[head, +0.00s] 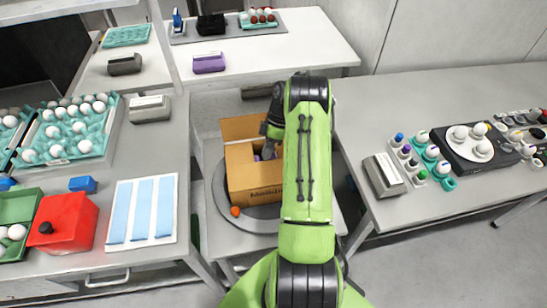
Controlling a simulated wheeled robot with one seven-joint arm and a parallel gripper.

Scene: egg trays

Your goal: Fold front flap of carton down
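The brown cardboard carton (252,183) stands on a round grey turntable (225,213) in the middle of the head view. Its top looks open. A flap (243,127) stands up at its far side, and the printed wall faces me. Something purple shows inside, too small to tell. My green arm covers the carton's right side. The dark end of my gripper (268,131) is at the carton's far right, over or beside the opening. Its fingers are mostly hidden, so I cannot tell whether they are open or touch a flap.
The left bench holds a teal egg tray (103,146), a red box (62,226) and blue-striped sheets (142,212). The right bench holds a grey device (385,177) and egg holders. A purple box (209,63) sits on the back table.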

